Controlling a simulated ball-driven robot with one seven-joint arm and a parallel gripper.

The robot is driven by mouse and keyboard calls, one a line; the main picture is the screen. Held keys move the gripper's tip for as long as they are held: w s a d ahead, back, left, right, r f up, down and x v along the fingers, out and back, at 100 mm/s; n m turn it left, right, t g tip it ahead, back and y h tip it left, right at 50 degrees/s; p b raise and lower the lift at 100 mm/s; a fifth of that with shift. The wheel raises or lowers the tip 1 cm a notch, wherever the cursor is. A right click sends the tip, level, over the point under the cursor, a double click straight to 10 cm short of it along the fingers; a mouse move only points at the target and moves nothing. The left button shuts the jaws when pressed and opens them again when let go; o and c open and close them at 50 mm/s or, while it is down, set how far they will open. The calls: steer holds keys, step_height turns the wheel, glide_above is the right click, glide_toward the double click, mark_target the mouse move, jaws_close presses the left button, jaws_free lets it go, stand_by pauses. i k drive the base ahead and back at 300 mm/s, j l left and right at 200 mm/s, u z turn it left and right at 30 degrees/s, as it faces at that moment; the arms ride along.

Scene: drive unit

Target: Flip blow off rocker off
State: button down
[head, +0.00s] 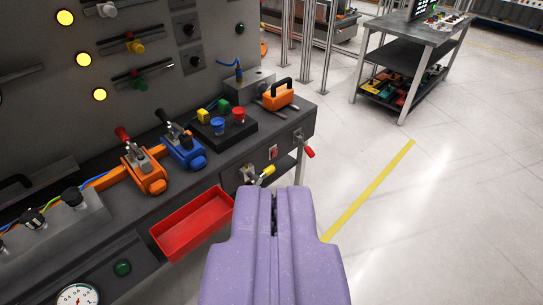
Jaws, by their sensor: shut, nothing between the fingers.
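My gripper (274,210), with purple fingers, is shut and empty at the bottom middle. It is in front of the panel, over the floor and apart from the controls. A small red rocker-like switch (273,153) sits on the bench's front face, between a yellow-handled valve (264,175) and a red-handled lever (304,147). I cannot read any label, so I cannot tell whether it is the blow off rocker, nor which way it is tipped.
A red open tray (192,224) juts out from the bench front, left of my gripper. Orange and blue levers (184,146) stand on the bench top. A dark cart (411,60) stands at the back right. The floor on the right is clear.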

mark_target(274, 154)
steer(key=i, duration=0.5)
steer(key=i+j+z, duration=0.1)
steer(key=i, duration=0.4)
steer(key=i+j+z, duration=0.1)
steer(key=i, duration=0.4)
steer(key=i+j, duration=0.2)
steer(key=i, duration=0.3)
steer(key=i+j+z, duration=0.1)
steer(key=i, duration=0.35)
